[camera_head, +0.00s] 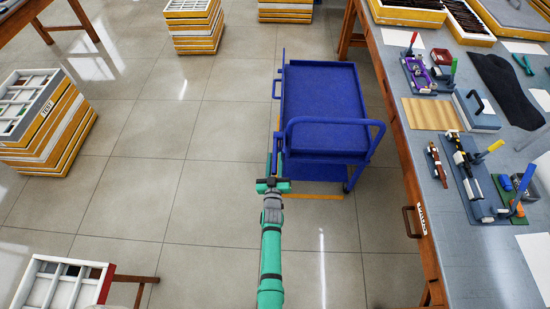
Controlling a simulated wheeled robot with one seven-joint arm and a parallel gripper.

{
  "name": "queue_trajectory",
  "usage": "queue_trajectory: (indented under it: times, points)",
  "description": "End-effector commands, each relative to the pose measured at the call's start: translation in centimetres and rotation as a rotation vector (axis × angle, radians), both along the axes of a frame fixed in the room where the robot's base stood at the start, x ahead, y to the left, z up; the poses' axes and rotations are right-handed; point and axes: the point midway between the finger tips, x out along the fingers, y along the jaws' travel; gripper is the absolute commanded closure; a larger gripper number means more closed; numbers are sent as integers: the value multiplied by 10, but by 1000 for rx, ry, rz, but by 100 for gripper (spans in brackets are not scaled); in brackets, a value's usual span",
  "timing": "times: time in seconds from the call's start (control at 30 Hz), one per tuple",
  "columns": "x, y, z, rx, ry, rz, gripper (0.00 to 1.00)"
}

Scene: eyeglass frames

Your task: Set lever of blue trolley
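The blue trolley (318,95) stands on the tiled floor against the left side of the workbench. Its tubular push handle (335,121) faces me at the near end. A narrow upright blue part (278,146) shows at its near left corner; I cannot tell whether this is the lever. My gripper (275,165), at the end of my green arm, is at this corner, overlapping the blue part in view. Whether it touches that part, and how far its fingers are apart, is too small to see. The gripper hides part of the corner.
The workbench (455,270), with clamps and tools, runs along the right; its drawer handle (410,222) sticks out. Stacked trays (45,125) stand at left, with more stacks (193,25) at the back. A white tray (60,285) is at lower left. The middle floor is clear.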

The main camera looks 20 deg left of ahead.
Motion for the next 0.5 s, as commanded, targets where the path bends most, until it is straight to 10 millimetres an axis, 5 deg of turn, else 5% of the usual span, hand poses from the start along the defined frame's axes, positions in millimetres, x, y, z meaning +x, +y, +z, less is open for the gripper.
queue_trajectory:
  times: [0.43,0.5]
  points:
    - [9,3,0,1,0,1,75]
    - [9,3,0,1,0,0,90]
